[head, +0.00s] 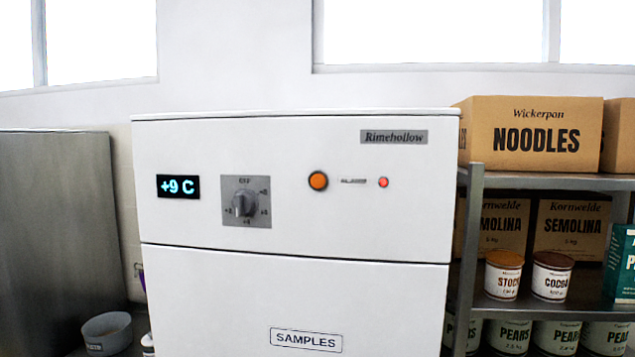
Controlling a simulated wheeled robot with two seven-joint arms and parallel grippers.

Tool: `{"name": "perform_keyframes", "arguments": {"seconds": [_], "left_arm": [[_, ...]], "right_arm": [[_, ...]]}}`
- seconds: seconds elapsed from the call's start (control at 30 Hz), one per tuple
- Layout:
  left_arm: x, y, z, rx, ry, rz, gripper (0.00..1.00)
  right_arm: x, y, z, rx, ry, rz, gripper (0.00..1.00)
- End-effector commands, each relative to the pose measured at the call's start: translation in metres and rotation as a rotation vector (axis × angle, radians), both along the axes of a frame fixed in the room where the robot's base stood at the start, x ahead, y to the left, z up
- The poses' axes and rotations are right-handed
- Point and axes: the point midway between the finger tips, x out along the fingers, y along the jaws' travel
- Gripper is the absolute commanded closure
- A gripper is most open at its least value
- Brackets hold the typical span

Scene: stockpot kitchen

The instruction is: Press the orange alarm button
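The orange alarm button (318,181) is a round orange cap in a dark ring on the upper front panel of a white Rimehollow fridge (290,282). A small red light (383,183) glows to its right, beside a small label too blurred to read for certain. A grey dial (244,203) and a display (178,186) reading +9 C are to the button's left. Nothing covers the button. Neither of my grippers shows in the head view.
A metal shelf (545,181) on the right holds a noodles box (530,138), semolina boxes and several tins. A grey metal cabinet (55,230) stands at the left, with a grey bowl (107,330) near its foot. The space before the fridge's panel looks clear.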

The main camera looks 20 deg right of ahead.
Motion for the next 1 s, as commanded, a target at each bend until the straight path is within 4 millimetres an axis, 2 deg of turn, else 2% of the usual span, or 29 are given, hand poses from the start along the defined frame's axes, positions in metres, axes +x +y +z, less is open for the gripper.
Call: {"name": "perform_keyframes", "arguments": {"seconds": [0.03, 0.07, 0.43, 1.0], "left_arm": [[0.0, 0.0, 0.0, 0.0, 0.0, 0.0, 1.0], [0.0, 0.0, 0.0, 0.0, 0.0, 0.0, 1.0], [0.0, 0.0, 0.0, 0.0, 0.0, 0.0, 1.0], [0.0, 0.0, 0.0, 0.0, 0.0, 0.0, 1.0]], "right_arm": [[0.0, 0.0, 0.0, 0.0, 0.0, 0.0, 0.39], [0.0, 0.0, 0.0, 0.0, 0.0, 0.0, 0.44], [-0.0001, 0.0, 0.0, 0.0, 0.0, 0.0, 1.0], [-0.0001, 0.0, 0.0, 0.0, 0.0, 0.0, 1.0]]}}
